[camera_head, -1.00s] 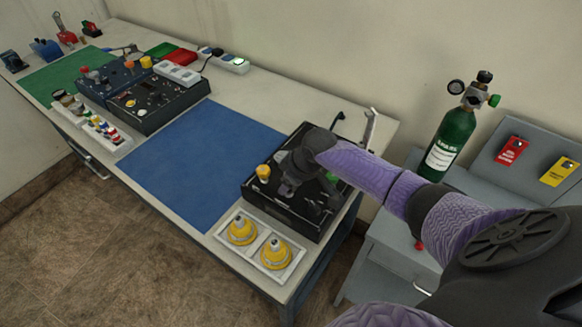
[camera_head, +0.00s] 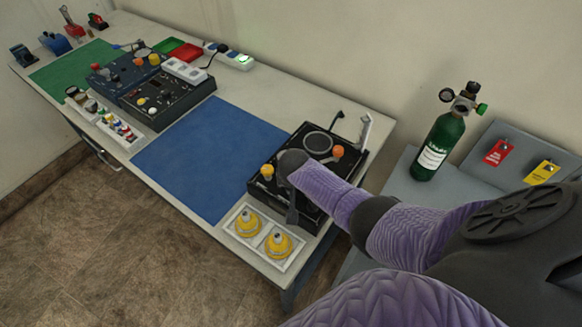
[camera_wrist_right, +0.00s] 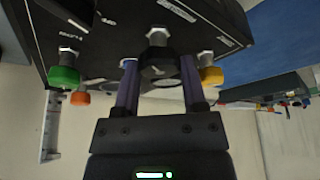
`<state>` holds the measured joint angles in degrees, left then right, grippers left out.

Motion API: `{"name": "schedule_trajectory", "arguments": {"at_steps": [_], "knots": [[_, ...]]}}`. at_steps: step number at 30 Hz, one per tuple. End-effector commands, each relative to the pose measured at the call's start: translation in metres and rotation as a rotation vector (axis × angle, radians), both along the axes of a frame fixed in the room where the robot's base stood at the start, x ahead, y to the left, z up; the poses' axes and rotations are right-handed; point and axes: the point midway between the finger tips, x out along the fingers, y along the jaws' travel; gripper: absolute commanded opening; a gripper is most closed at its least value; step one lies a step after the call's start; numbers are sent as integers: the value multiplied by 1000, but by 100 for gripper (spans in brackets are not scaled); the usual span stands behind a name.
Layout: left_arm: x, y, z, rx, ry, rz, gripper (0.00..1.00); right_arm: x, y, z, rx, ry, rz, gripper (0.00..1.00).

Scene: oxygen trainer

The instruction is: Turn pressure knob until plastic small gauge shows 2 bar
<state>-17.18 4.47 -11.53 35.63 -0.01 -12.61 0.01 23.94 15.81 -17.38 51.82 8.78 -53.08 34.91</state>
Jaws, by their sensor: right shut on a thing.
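The black trainer box (camera_head: 345,155) stands at the right end of the table. It bears a yellow knob (camera_head: 267,171), an orange knob (camera_head: 338,151) and a large round dial (camera_head: 318,142). The dial's reading is too small to tell. In the right wrist view, my right gripper (camera_wrist_right: 158,62) has its two purple fingers either side of a black knob (camera_wrist_right: 158,52) and is shut on it. A green knob (camera_wrist_right: 63,76) is at left and the yellow knob (camera_wrist_right: 211,75) at right. In the head view my arm hides the black knob. I cannot make out a small gauge. My left gripper is out of view.
A white tray (camera_head: 288,263) with two yellow domed pieces is at the box's front edge. A blue mat (camera_head: 195,150) lies to its left. An oxygen cylinder (camera_head: 437,146) stands at right. More equipment fills the table's far end.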

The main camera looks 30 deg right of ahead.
Motion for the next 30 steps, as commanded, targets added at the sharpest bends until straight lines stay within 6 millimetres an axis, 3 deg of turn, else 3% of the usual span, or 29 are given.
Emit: {"name": "schedule_trajectory", "arguments": {"at_steps": [24,25,29,30], "knots": [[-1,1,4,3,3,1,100,1,0,1,0,-3,-105,0],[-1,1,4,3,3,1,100,1,0,1,0,-3,-105,60],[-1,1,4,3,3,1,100,1,0,1,-1,-3,-104,88],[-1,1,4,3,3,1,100,1,0,1,0,-2,-104,89]]}}
